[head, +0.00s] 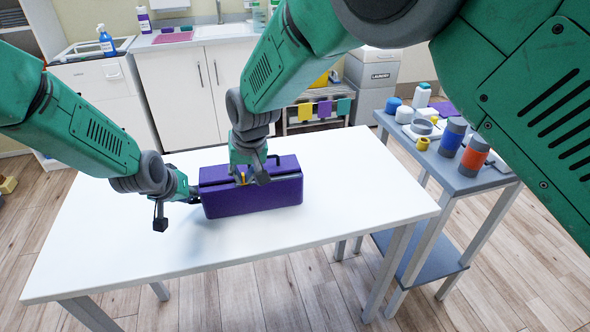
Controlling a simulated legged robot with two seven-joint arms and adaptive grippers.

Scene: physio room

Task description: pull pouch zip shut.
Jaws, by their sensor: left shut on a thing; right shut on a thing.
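A purple pouch (255,198) stands on the white table (350,215), a little left of the table's middle. Its top shows a dark strip and a small dark handle at the right. My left gripper (178,206) is at the pouch's left end and is shut, seemingly on that end. My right gripper (249,178) reaches down from above to the top of the pouch and is shut on a small yellow piece (241,178), likely the zip pull. The gripper hides much of this piece and part of the zip line.
A grey side table (455,183) at the right holds several bottles, rolls and jars. The white table's right and front parts are clear.

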